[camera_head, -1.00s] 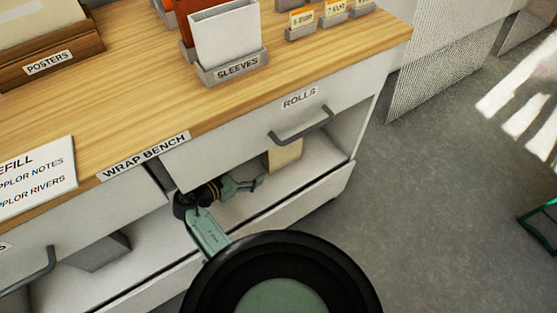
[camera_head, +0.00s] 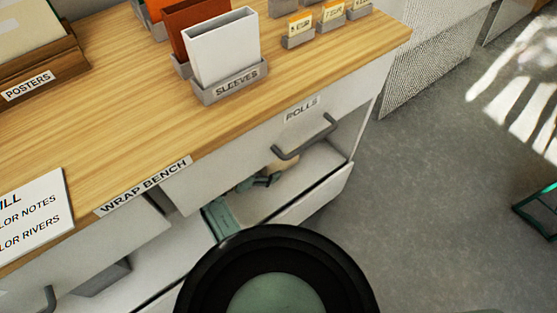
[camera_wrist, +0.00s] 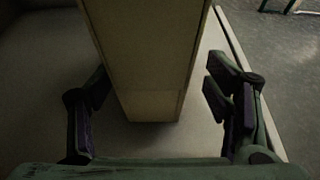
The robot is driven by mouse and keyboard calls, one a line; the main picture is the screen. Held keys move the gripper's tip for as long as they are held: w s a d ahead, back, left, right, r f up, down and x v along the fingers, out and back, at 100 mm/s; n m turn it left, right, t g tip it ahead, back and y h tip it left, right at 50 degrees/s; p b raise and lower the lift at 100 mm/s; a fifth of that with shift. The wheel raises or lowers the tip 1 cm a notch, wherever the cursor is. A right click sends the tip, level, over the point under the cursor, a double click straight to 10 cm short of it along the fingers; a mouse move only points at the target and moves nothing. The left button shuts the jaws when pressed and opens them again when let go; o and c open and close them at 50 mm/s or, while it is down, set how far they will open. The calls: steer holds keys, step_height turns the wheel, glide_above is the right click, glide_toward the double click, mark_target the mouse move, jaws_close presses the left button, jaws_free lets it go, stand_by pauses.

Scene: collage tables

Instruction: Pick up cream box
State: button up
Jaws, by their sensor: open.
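The cream box (camera_wrist: 148,60) stands tall in the wrist view, between the two fingers of my gripper (camera_wrist: 158,92). The fingers are open, one on each side of the box. A dark gap shows on the left, and the right finger also looks apart from it. In the head view only a small part of the cream box (camera_head: 284,163) shows, under the bench's drawer front. My gripper (camera_head: 268,180) reaches into the open shelf there, and the drawer front and my arm hide much of both.
The wrap bench (camera_head: 130,130) has a wooden top holding a white sleeves holder (camera_head: 224,50) and a posters box (camera_head: 40,70). The rolls drawer handle (camera_head: 305,138) juts out just above my gripper. The shelf has a raised front lip (camera_head: 318,195). Open floor lies to the right.

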steer(key=x, duration=0.5)
steer(key=shift+w+a+r, duration=0.1)
steer(key=shift+w, duration=0.3)
steer(key=shift+c, duration=0.2)
steer(key=c, duration=1.3)
steer(key=shift+r+p, duration=0.2)
steer(key=shift+p, duration=0.25)
